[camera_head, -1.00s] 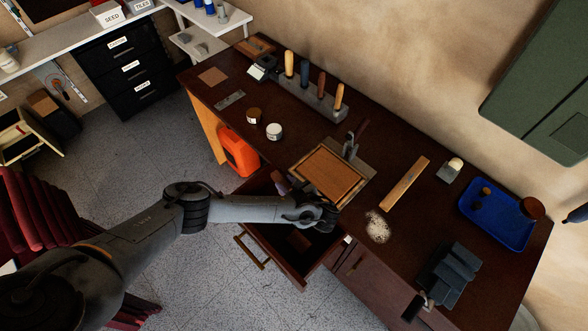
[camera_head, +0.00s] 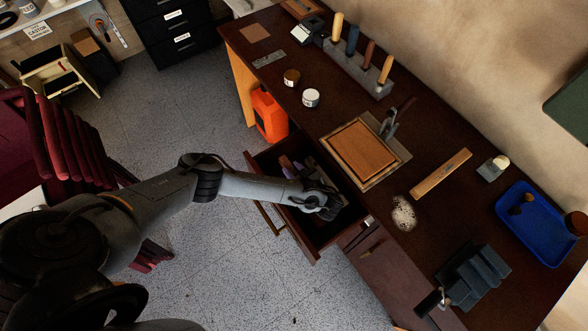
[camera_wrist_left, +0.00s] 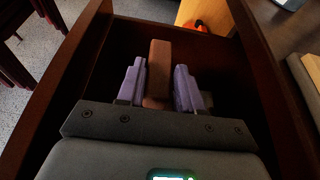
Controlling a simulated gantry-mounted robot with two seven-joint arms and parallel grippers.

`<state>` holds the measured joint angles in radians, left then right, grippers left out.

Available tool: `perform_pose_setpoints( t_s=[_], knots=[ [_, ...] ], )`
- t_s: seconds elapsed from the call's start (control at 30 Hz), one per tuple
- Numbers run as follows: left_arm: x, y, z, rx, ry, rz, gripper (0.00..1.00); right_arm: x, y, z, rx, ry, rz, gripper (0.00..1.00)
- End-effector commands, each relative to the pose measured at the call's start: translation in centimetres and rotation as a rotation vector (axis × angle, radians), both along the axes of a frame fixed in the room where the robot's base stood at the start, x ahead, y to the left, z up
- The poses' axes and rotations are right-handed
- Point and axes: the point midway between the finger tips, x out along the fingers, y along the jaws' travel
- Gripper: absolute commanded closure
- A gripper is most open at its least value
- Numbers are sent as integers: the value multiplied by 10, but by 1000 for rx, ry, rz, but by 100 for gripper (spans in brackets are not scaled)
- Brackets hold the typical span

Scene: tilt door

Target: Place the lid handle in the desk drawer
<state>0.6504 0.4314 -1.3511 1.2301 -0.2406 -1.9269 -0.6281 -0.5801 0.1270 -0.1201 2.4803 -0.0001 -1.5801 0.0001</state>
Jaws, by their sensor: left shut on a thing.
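The lid handle (camera_wrist_left: 159,60) is a brown wooden piece held between the purple finger pads of my left gripper (camera_wrist_left: 158,88) in the left wrist view. In the head view, my left gripper (camera_head: 293,165) is inside the outline of the open desk drawer (camera_head: 303,243), its fingers towards the drawer's upper-left end. The drawer's walls (camera_wrist_left: 253,60) stand on both sides of the fingers in the wrist view. The lower end of the handle is hidden by the gripper. I cannot tell whether the handle touches the drawer floor. My right gripper does not show.
A wooden box (camera_head: 361,150) sits on the dark desk (camera_head: 330,60) beside the drawer. An orange container (camera_head: 269,115) stands on the floor next to the drawer. A blue tray (camera_head: 540,240) and grey vise (camera_head: 470,275) are at the right. Maroon chairs (camera_head: 60,140) stand left.

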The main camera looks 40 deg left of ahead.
Motion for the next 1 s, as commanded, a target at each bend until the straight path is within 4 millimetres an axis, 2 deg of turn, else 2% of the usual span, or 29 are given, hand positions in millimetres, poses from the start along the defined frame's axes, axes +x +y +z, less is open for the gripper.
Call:
perform_pose_setpoints(
  t_s=[0.13,0.7,1.0],
  knots=[
    [0,-1,4,6,-1,0,95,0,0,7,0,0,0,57],
    [0,-1,-52,6,0,-1,95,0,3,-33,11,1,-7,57],
    [0,0,-72,6,-1,0,95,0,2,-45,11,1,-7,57]
  ],
)
